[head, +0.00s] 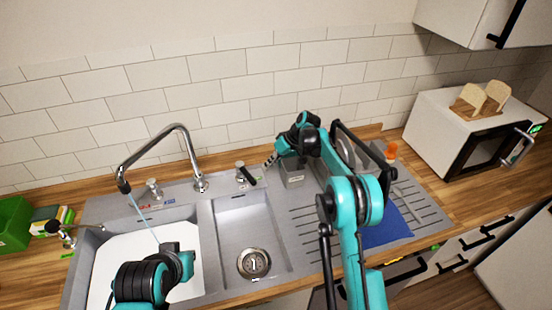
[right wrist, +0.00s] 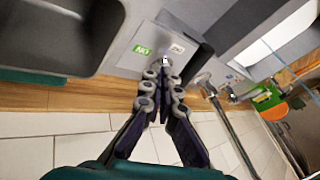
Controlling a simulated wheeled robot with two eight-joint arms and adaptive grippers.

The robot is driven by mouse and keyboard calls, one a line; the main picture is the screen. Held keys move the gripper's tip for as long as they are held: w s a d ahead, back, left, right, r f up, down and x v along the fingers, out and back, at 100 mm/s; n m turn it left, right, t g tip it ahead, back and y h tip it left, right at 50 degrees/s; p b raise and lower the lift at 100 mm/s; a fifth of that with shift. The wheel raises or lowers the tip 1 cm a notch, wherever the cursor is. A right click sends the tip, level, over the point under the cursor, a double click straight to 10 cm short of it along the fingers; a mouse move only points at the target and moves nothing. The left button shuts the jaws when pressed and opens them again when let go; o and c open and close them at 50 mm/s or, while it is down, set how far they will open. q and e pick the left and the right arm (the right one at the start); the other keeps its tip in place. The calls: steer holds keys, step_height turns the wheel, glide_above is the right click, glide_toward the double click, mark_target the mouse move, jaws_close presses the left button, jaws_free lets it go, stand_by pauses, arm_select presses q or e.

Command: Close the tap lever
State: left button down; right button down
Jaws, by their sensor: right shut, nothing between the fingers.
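The tap lever (head: 248,176), with a black handle, stands on the grey sink deck right of the curved chrome faucet (head: 176,128). A thin bluish stream (head: 142,217) runs from the spout into the left basin. My right gripper (head: 269,163) is shut and empty, its tips just right of the lever; contact is unclear. In the right wrist view the shut fingertips (right wrist: 165,66) are beside a dark block-like part (right wrist: 194,55), probably the lever handle, near small labels (right wrist: 142,50). My left gripper (head: 178,258) is over the left basin; its fingers are not clear.
The right basin (head: 243,225) is empty, with a drain. A blue cloth (head: 388,228) lies on the drainboard. A microwave (head: 445,135) with a toast rack stands at right. The tiled wall (head: 200,70) limits room behind.

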mark_target(250, 178)
steer(key=shift+s+a+f, duration=0.3)
steer(key=shift+a, duration=0.4)
steer(key=shift+s+a+f, duration=0.25)
steer(key=shift+s+a, duration=0.1)
steer(key=shift+a, duration=0.35)
steer(key=shift+s+a+f, duration=0.3)
steer(key=shift+a, duration=0.4)
steer(key=s+a+m+t+b, duration=0.1)
steer(key=s+a+m+b, duration=0.1)
steer(key=shift+s+a+m, duration=0.1)
steer(key=shift+a+m, duration=0.1)
steer(key=shift+m, duration=0.1)
steer(key=shift+d+r, duration=0.1)
